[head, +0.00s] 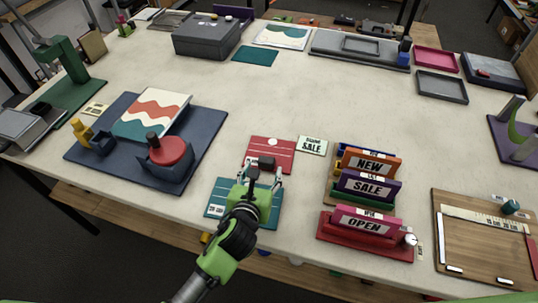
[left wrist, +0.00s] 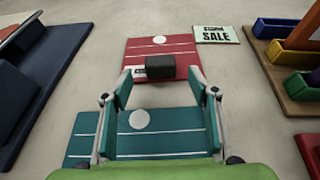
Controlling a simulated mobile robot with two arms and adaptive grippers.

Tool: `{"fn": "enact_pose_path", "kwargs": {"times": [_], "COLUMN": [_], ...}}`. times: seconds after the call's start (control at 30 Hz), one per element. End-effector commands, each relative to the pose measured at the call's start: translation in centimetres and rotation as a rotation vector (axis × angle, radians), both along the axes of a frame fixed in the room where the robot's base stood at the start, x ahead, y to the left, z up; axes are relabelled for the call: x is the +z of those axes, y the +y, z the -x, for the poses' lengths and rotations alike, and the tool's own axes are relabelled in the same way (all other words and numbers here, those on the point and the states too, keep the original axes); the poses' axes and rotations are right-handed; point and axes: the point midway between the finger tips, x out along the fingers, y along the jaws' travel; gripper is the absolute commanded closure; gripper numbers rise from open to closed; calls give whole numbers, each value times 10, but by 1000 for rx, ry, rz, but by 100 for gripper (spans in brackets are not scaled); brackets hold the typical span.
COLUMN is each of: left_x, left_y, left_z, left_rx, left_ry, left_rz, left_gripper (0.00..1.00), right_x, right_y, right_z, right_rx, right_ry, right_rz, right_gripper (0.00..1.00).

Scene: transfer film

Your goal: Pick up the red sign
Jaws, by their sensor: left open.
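A flat red panel (head: 281,152) with a white dot and white lines lies on the table; it also shows in the left wrist view (left wrist: 178,48). A black block (left wrist: 160,67) sits at its near edge, with a small white label beside it. My left gripper (head: 262,178) is open over a teal panel (head: 217,196), its fingertips pointing at the black block, one to each side. A pinkish-red OPEN sign (head: 366,219) stands in a red holder to the right. My right gripper is out of view.
A small SALE card (head: 312,145) lies right of the red panel. Orange NEW (head: 370,163) and purple SALE (head: 367,187) signs stand in holders farther right. A navy mat (head: 190,175) with a red-topped object is at left. The table's middle is clear.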

Motion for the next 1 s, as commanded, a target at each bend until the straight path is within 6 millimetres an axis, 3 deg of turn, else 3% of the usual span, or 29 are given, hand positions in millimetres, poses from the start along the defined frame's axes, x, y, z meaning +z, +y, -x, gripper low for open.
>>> {"fn": "enact_pose_path", "kwargs": {"times": [0.17, 0.4, 0.7, 0.87, 0.9, 1.0], "left_x": [-5, -18, -20, -20, -20, -20], "left_y": [-4, -10, -11, -11, -11, -11], "left_z": [-17, -42, -46, -45, -45, -46], "left_rx": [3, 1, 0, 0, 0, 0], "left_ry": [1, 0, 0, 0, 0, -1], "left_rz": [2, 0, 0, 0, 0, 0], "left_gripper": [46, 46, 46, 85, 89, 89], "right_x": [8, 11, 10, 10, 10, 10], "right_y": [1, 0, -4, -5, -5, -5], "right_z": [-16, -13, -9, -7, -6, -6], "right_rx": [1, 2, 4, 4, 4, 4], "right_ry": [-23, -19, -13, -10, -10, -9], "right_rz": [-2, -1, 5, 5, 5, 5], "right_gripper": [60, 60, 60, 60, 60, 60]}}
